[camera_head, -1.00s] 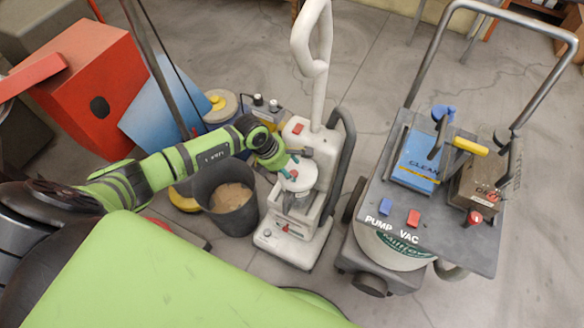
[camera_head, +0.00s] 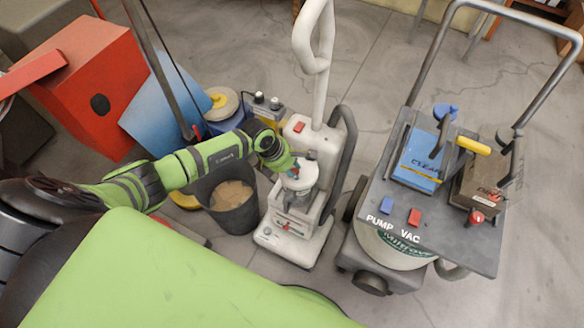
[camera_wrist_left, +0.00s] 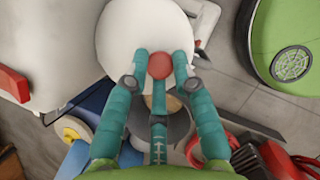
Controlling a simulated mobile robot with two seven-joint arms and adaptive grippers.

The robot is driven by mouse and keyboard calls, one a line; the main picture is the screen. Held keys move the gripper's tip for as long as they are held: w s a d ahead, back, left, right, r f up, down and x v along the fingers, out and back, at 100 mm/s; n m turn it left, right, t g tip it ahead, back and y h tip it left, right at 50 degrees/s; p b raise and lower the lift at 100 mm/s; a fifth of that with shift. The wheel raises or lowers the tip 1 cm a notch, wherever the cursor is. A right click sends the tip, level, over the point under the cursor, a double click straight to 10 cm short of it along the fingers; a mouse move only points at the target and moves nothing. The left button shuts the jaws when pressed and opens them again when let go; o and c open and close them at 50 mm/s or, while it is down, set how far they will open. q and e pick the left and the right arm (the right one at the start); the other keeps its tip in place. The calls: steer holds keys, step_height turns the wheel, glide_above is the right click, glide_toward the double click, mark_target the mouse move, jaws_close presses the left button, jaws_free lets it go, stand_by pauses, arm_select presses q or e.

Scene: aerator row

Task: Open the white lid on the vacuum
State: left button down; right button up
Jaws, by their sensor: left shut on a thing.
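The white upright vacuum (camera_head: 293,235) stands on the floor in the middle of the head view. Its round white lid (camera_head: 303,180) is on the front of the body and fills the top centre of the left wrist view (camera_wrist_left: 140,32). A red knob (camera_wrist_left: 160,66) sits on the lid. My left gripper (camera_head: 294,169) is at the lid, its teal fingers (camera_wrist_left: 160,75) closed around the knob. Whether the lid is lifted or still seated is hard to tell. My right gripper is not in view.
A dark bucket (camera_head: 233,213) with tan contents stands just left of the vacuum. A grey wheeled machine (camera_head: 440,235) with a tall handle stands to its right. A red box (camera_head: 85,85) and blue panel (camera_head: 160,110) are at left. Open floor lies behind the vacuum.

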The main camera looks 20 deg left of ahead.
arm_select(q)
steer(key=shift+w+d+r, duration=0.1)
steer(key=shift+w+r, duration=0.05)
steer(key=shift+w, duration=0.05)
